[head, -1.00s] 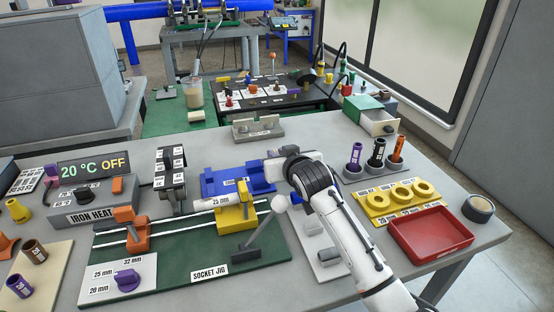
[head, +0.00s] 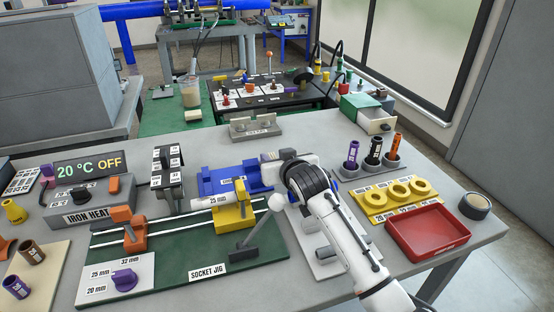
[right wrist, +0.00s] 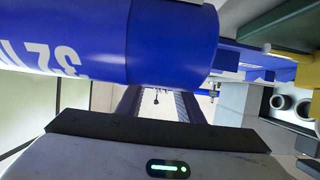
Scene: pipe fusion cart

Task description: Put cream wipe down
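A small cream block (head: 193,115), which looks like the cream wipe, lies on the green surface at the back left of centre in the head view. It is far from my right gripper. My right gripper (right wrist: 158,103) is over the bench, beside the blue fixture (head: 234,179); my wrist hides its fingers in the head view. In the right wrist view, a blue pipe marked 32 (right wrist: 110,40) crosses close in front and covers the fingertips. A gap shows between the dark fingers, but I cannot tell whether they grip anything. My left gripper is out of view.
The green socket jig (head: 180,262) with its lever (head: 258,230) stands left of my right arm. A red tray (head: 427,231), yellow ring holder (head: 398,193) and several upright coloured tools stand to the right. A grey block (head: 254,127) sits at the bench's far edge.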

